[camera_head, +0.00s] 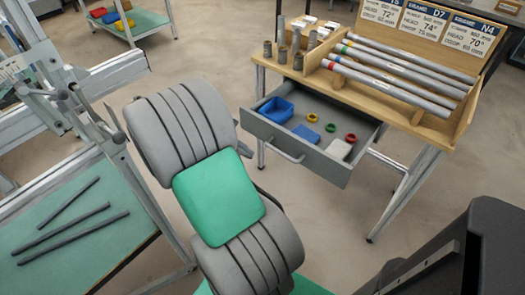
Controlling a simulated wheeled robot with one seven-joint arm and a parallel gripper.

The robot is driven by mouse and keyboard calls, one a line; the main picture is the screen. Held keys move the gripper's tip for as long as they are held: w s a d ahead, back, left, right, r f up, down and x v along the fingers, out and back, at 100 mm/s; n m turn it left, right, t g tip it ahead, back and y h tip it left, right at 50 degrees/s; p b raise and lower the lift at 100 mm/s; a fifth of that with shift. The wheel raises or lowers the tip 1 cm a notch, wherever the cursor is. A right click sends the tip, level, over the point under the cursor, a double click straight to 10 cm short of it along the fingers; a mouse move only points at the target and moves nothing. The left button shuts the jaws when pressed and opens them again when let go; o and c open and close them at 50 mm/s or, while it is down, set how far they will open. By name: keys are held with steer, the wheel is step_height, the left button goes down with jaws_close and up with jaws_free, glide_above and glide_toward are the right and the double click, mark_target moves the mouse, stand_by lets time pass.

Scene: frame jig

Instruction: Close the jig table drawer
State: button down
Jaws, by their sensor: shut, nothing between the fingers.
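The jig table (410,126) has a wooden top and grey metal legs, and stands right of the middle. Its grey drawer (322,165) is pulled well out toward the lower left. A bar handle (287,152) is on the drawer front. Inside lie a blue bin (277,111), a flat blue piece (305,132), a white block (339,149) and small yellow, green and red rings. My gripper is not in view, so its place relative to the handle does not show.
Striped grey tubes (397,68) and upright grey cylinders stand on the tabletop. At left is a metal frame bench with a green top (95,250) and dark rods. Open floor (330,225) lies in front of the drawer. My grey and green arm fills the middle foreground.

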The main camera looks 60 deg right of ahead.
steer(key=s+d+f, duration=0.5)
steer(key=d+f, duration=0.2)
steer(key=d, duration=0.1)
steer(key=shift+s, duration=0.25)
steer(key=shift+d+b, duration=0.15)
steer(key=shift+b, duration=0.2)
